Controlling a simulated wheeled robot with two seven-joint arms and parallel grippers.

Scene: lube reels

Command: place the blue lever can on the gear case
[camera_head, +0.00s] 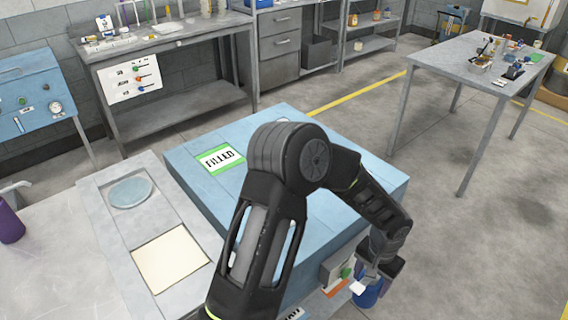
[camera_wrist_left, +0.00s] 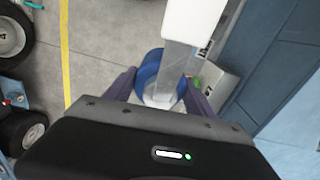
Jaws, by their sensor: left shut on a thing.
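The blue lever can (camera_head: 366,297) is at the lower right of the head view, partly hidden by my left gripper (camera_head: 376,279). In the left wrist view the blue can (camera_wrist_left: 149,72) sits between the two fingers of my left gripper (camera_wrist_left: 160,92), which is shut on it. A pale bar crosses in front of the can there. A large blue case (camera_head: 285,125), which looks like the gear case, stands in the middle with a green-edged "FILLED" label (camera_head: 220,159) on top. The can is beside its right front side, below the top. My right gripper is not in view.
A grey panel with a round disc (camera_head: 130,191) and a cream square (camera_head: 170,258) lies left of the case. A purple object (camera_head: 9,223) stands at the far left. My left arm crosses above the case and hides part of its top. A cluttered table (camera_head: 460,62) stands behind right.

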